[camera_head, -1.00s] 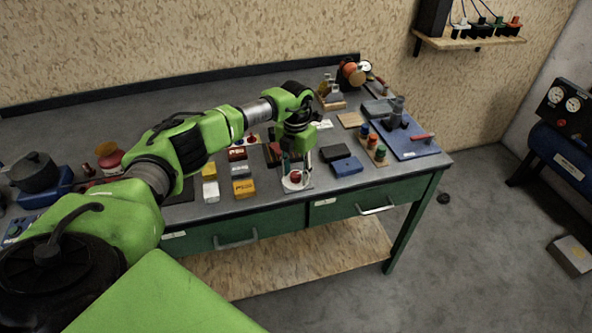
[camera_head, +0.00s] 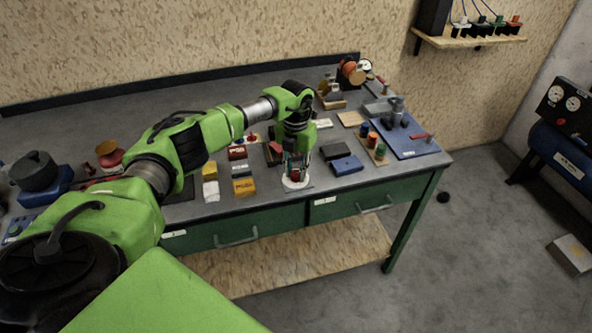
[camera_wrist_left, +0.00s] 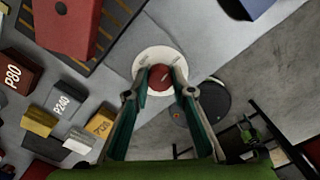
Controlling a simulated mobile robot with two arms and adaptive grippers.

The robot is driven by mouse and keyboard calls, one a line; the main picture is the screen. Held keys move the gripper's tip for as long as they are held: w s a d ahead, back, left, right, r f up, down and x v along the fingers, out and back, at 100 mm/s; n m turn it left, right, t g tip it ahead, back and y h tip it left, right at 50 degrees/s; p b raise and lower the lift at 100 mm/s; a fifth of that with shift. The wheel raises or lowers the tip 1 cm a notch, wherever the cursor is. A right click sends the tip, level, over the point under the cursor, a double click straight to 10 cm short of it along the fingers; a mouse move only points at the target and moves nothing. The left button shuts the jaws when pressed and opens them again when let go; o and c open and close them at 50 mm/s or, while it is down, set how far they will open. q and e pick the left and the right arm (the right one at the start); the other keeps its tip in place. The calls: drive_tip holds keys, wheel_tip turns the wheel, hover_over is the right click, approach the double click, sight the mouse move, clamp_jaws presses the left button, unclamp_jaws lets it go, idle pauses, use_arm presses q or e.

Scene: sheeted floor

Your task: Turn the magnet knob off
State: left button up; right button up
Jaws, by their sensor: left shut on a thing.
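The magnet knob (camera_wrist_left: 159,76) is a small red round knob on a white disc (camera_wrist_left: 146,57) at the front edge of the bench. In the head view the white disc (camera_head: 296,185) shows below my left gripper (camera_head: 294,170), and the knob is mostly covered by the fingers. In the wrist view my left gripper (camera_wrist_left: 161,86) has one finger on each side of the red knob and is shut on it. A short light mark shows on the knob's top. My right gripper is not in view.
Labelled sanding blocks (camera_wrist_left: 67,102) lie left of the knob. A blue box (camera_head: 346,165) and a black box (camera_head: 334,152) lie to its right. A red block (camera_wrist_left: 68,22) stands nearby on a dark striped mat. The bench front edge and drawers (camera_head: 236,234) are just below.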

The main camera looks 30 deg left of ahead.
use_arm(q)
drive_tip(key=n, duration=0.4)
drive_tip(key=shift+r+n+p, duration=0.1)
drive_tip(key=shift+n+p, duration=0.2)
drive_tip(key=shift+p, duration=0.1)
drive_tip(key=n+p, duration=0.1)
drive_tip(key=n, duration=0.2)
drive_tip(key=shift+n, duration=0.4)
drive_tip(key=n+p, duration=0.1)
drive_tip(key=n, duration=0.3)
drive_tip(key=shift+p, duration=0.4)
drive_tip(key=shift+a+n+p, duration=0.1)
drive_tip(key=shift+n+p, duration=0.55)
drive_tip(key=shift+n, duration=1.05)
drive_tip(key=o, duration=1.1)
drive_tip(key=shift+o, duration=0.2)
